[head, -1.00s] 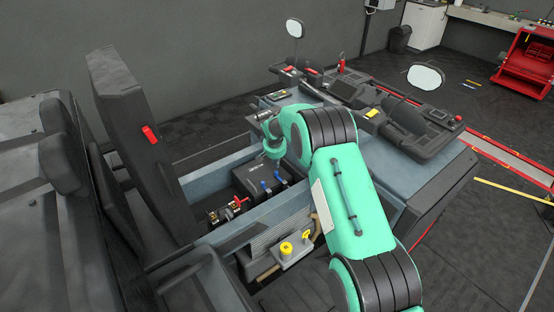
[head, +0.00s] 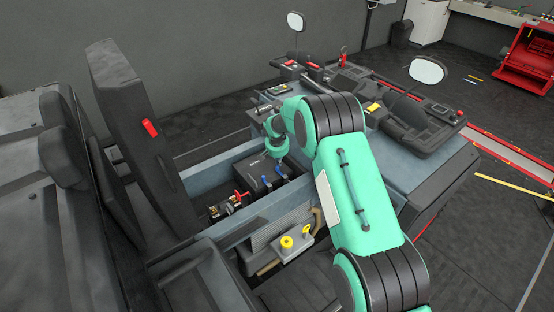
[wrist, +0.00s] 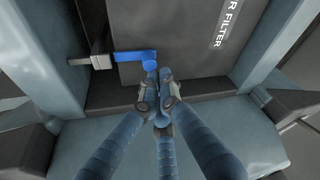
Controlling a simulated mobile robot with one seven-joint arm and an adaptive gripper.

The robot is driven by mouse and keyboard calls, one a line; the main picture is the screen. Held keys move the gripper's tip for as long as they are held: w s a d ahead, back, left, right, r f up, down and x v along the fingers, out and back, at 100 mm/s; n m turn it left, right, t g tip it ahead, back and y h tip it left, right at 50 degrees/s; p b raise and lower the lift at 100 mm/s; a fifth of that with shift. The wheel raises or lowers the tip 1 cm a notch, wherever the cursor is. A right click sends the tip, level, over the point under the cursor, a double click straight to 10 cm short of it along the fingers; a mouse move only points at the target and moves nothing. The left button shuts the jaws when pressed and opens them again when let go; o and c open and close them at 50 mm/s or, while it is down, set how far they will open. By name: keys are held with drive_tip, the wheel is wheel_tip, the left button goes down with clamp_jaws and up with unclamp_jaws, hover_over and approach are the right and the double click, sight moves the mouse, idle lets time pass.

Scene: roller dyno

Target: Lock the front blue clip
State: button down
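A dark air filter box (head: 257,172) sits in the bay of the vehicle. In the head view, two blue clips show on its near side, one on the left (head: 266,183) and one on the right (head: 281,179). I cannot tell for sure which is the front one. In the wrist view, one blue clip (wrist: 132,57) lies across the box (wrist: 190,45) from a grey latch piece on its left. My gripper (wrist: 160,80) has its fingers drawn together with nothing seen between them. Its tips are right beside the clip's free end; contact is unclear. My arm hides the fingers in the head view.
Red-capped terminals (head: 238,198) are left of the box. A yellow cap (head: 287,242) is on a tank nearer the camera. Bay walls (head: 215,175) surround the box closely. The raised seat (head: 130,140) stands left, the dashboard (head: 400,115) right.

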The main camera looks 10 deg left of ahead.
drive_tip(key=shift+s+d, duration=0.35)
drive_tip(key=shift+s, duration=0.1)
drive_tip(key=shift+w, duration=0.1)
drive_tip(key=shift+w+b, duration=0.3)
drive_tip(key=shift+w, duration=1.6)
drive_tip(key=shift+r, duration=0.4)
drive_tip(key=p+v, duration=0.1)
drive_tip(key=v, duration=0.8)
drive_tip(key=shift+s+r, duration=0.1)
drive_tip(key=shift+s, duration=0.05)
